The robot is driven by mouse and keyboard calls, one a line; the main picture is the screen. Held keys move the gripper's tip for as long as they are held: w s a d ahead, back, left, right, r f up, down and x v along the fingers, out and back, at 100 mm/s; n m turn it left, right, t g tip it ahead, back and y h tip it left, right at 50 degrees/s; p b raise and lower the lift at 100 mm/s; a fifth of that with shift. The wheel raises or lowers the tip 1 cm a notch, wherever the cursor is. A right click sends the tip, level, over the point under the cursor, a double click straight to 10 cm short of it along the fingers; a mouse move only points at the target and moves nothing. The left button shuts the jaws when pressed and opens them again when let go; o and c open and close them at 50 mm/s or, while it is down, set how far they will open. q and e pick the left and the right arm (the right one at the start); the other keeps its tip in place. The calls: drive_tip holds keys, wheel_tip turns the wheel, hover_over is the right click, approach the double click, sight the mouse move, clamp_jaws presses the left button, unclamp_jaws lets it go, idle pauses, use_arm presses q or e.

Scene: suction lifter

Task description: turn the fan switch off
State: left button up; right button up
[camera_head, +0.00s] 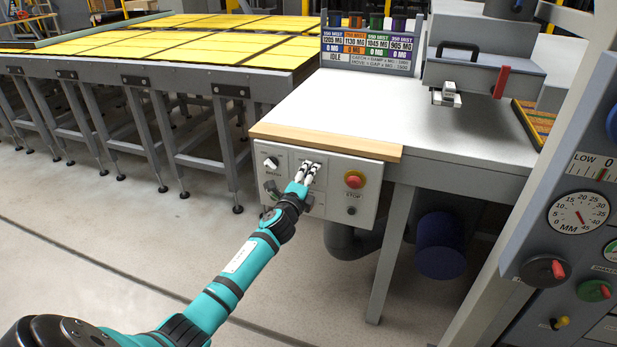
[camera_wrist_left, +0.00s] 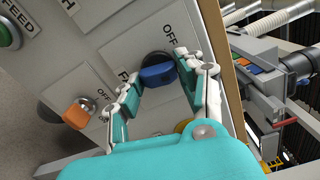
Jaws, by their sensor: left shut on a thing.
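The blue switch knob (camera_wrist_left: 158,73) sits on a dark round base on a pale control plate, with an OFF mark beside it; the rest of its label is mostly covered. My left gripper (camera_wrist_left: 158,78) has its fingers on either side of this knob and is shut on it. In the head view my left gripper (camera_head: 308,174) is at the middle of the grey control panel (camera_head: 330,200) on the bench front, hiding the knob there. My right gripper is not in view.
Beside the gripper are a white rotary knob (camera_head: 271,163), a red stop button (camera_head: 354,180) and, in the wrist view, an orange knob (camera_wrist_left: 77,112) and green FEED button (camera_wrist_left: 8,34). A wooden edge (camera_head: 325,140) overhangs the panel. Open floor lies left.

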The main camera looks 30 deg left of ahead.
use_arm(q)
drive_tip(key=n+p, duration=0.2)
drive_tip(key=n, duration=0.9)
drive_tip(key=shift+r, duration=0.15)
drive_tip(key=shift+n, duration=0.3)
drive_tip(key=o, duration=1.1)
drive_tip(key=shift+a, duration=0.1)
drive_tip(key=v, duration=1.2)
drive_tip(key=shift+s, duration=0.1)
